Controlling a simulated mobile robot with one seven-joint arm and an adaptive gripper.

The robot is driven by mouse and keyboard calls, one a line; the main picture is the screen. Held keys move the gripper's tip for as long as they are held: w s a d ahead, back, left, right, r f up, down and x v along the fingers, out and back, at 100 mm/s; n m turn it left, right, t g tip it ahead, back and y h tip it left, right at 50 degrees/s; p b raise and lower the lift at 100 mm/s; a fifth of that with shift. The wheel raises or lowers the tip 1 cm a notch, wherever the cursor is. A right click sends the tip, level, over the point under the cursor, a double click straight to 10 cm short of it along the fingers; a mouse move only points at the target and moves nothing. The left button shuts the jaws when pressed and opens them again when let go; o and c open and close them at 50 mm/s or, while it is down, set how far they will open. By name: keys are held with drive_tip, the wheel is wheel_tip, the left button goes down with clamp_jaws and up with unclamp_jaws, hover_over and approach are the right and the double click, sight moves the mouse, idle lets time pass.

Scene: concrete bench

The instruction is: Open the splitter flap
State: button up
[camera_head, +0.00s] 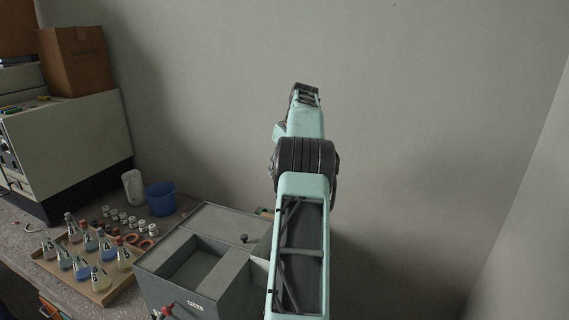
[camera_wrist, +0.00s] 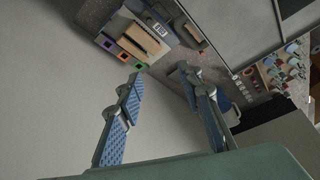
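A grey metal box (camera_head: 150,285), likely the splitter, stands on the bench at the lower middle of the head view. It has a recessed opening in its top and a flat grey panel (camera_head: 215,220) with a small black knob (camera_head: 244,239). I cannot tell for sure which part is the flap. My arm hides the box's right side. In the wrist view a grey box top (camera_wrist: 240,30) shows at the upper right. My gripper (camera_wrist: 160,76) is open, its two blue-padded fingers apart with nothing between them. It is hidden in the head view.
A tray (camera_head: 101,297) of several flasks, small jars, a blue bucket (camera_head: 160,198) and a white jug (camera_head: 133,188) stand left of the box. A large cabinet (camera_head: 70,145) bears a cardboard box (camera_head: 76,62). Walls close off the back and right.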

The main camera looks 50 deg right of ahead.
drive_tip(key=shift+s+d+r, duration=0.15)
drive_tip(key=shift+d+r, duration=0.5)
drive_tip(key=shift+d, duration=0.3)
drive_tip(key=shift+r, duration=0.1)
drive_tip(key=s+a+r, duration=0.1)
drive_tip(key=s, duration=0.5)
drive_tip(key=s+a+r, duration=0.1)
drive_tip(key=s, duration=0.6)
drive_tip(key=shift+a+r, duration=0.25)
drive_tip(key=shift+a, duration=0.1)
drive_tip(key=shift+w, duration=0.1)
idle(0.4)
